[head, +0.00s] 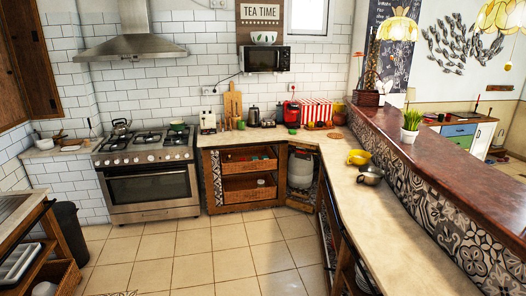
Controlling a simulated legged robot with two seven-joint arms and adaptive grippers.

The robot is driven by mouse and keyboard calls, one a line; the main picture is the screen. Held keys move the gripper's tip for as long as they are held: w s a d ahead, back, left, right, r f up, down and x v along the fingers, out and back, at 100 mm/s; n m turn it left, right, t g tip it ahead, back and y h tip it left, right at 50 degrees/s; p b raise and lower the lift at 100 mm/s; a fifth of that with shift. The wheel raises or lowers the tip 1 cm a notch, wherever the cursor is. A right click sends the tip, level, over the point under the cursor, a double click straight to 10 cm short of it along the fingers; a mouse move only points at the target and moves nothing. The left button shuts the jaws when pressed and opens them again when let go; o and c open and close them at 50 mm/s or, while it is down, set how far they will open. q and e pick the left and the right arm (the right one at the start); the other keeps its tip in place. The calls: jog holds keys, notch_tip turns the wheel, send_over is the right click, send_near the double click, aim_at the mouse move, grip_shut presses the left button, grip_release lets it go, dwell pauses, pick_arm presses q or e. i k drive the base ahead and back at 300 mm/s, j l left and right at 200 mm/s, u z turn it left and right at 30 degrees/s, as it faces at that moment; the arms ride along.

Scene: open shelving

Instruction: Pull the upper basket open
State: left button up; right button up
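Two wooden baskets sit one above the other in the open shelving under the corner counter, at the far side of the room. The upper basket (249,165) has a wooden front and seems to sit inside the shelf frame. The lower basket (249,188) is directly below it, with a similar front. Small items seem to show in or above the baskets, too small to tell. Neither of my grippers is in view, so nothing here shows them touching a basket.
Tiled floor (234,263) lies open before the shelving. A steel oven (150,188) stands left of it, and a white gas cylinder (301,170) sits right of it. A long counter (385,205) runs along the right. A dark bin (70,230) and shelf unit stand at left.

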aim_at(237, 167)
jog(key=i, duration=4.4)
